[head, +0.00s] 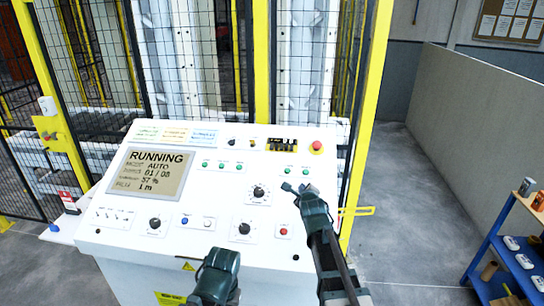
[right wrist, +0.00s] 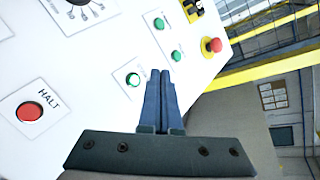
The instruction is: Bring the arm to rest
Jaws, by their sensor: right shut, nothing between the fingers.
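My right gripper (head: 290,187) is in front of the right part of a white control panel (head: 130,215). In the right wrist view its two fingers (right wrist: 160,74) are pressed together with nothing between them. The tips are beside a lit green button (right wrist: 132,79) and below another green one (right wrist: 176,55). I cannot tell whether they touch the panel. My left arm's dark green end (head: 220,265) is at the bottom middle of the head view, low before the panel's front edge. Its fingers do not show clearly.
The panel's screen (head: 152,172) reads RUNNING, AUTO. A red emergency button (head: 317,147) is at the panel's top right, and a red HALT button (right wrist: 29,112) is left of the fingers. Yellow-framed fencing (head: 368,100) stands behind. A blue shelf (head: 500,255) is at the right; the floor between is clear.

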